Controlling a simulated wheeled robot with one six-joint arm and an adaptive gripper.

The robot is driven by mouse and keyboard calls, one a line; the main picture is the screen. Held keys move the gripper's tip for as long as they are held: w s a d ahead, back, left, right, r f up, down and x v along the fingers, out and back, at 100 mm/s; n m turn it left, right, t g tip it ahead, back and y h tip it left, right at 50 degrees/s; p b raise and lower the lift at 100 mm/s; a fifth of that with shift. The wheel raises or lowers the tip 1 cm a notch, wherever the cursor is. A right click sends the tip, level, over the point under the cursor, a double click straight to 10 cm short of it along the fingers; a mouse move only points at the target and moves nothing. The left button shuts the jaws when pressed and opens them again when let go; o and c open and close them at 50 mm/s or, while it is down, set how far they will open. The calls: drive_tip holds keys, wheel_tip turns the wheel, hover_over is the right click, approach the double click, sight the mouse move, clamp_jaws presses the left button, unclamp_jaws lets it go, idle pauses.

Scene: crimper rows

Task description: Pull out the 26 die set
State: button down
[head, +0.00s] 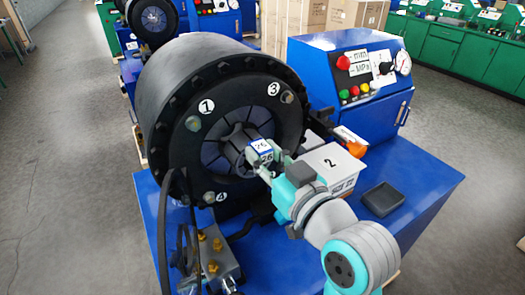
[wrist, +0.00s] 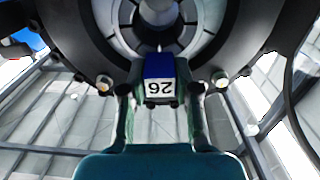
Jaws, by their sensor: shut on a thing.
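The 26 die set (head: 262,147) is a small block with a white face marked 26 and a blue part. In the head view it is at the front of the round black crimper head (head: 205,85), just right of the die ring's centre. In the wrist view the 26 die set (wrist: 159,84) shows its label upside down between my fingers. My gripper (head: 268,165) is shut on it; the fingers also show in the wrist view (wrist: 160,100). Whether the block's far end still touches the ring is hidden.
A white box marked 2 (head: 328,165) stands right of my gripper on the blue machine table (head: 425,190). A small black tray (head: 381,199) lies in front of it. A blue control box (head: 350,80) stands behind. Hoses and a valve block (head: 212,255) are at lower left.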

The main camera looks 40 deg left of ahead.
drive_tip(key=shift+v, duration=1.35)
drive_tip(key=shift+r, duration=0.15)
